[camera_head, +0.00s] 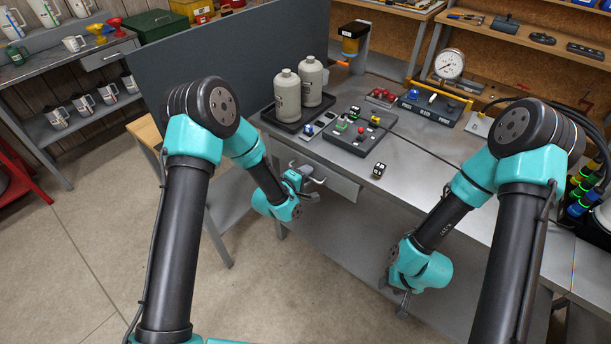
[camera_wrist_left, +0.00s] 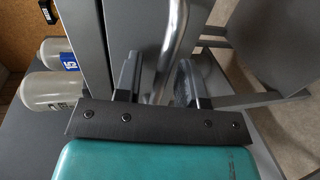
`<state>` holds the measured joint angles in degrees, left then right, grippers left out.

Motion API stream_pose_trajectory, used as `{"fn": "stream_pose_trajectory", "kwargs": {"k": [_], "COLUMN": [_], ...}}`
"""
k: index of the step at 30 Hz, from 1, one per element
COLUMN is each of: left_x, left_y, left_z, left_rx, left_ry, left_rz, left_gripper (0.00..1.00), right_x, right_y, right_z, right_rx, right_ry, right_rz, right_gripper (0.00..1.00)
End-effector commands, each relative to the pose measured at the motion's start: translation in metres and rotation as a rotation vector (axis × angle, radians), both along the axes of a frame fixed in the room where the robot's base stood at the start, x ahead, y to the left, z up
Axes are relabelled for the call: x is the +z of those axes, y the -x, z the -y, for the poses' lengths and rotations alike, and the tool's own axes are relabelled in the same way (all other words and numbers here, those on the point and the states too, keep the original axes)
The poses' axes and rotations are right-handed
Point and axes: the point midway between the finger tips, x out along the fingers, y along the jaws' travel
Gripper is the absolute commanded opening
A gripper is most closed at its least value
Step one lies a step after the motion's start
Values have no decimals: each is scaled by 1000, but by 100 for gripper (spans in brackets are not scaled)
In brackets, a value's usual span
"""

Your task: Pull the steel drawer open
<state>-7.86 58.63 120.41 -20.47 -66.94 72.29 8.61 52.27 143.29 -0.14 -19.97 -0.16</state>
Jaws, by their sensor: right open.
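The steel drawer (camera_head: 340,184) sits under the front edge of the workbench and looks closed. Its bar handle is mostly hidden by my left gripper (camera_head: 312,185) in the head view. In the left wrist view the curved metal handle (camera_wrist_left: 174,45) runs between the two dark fingers of my left gripper (camera_wrist_left: 156,80). Those fingers are apart, one on each side of the bar, with a gap showing on the left side. My right gripper (camera_head: 402,300) is low in front of the bench, pointing down, open and empty, away from the drawer.
On the workbench (camera_head: 420,185) stand two pale bottles (camera_head: 288,95) in a black tray, a button panel (camera_head: 358,133) and a small dark block (camera_head: 379,170). A dark partition (camera_head: 230,55) rises at the bench's left end. The floor before the drawer is clear.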

Motion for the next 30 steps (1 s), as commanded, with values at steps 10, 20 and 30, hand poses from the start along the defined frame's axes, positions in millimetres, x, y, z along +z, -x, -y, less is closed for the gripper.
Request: {"fn": "stream_pose_trajectory", "kwargs": {"k": [10, 20, 30], "left_x": [0, 0, 0], "left_y": [0, 0, 1], "left_z": [0, 0, 1], "left_rx": [0, 0, -2], "left_ry": [0, 0, 0], "left_rz": [0, 0, 0], "left_gripper": [20, 0, 0], "right_x": [0, 0, 0], "right_y": [0, 0, 0], "right_z": [0, 0, 0], "right_rx": [0, 0, 0], "right_ry": [0, 0, 0], "right_rz": [0, 0, 0], "right_gripper": [44, 44, 44]}}
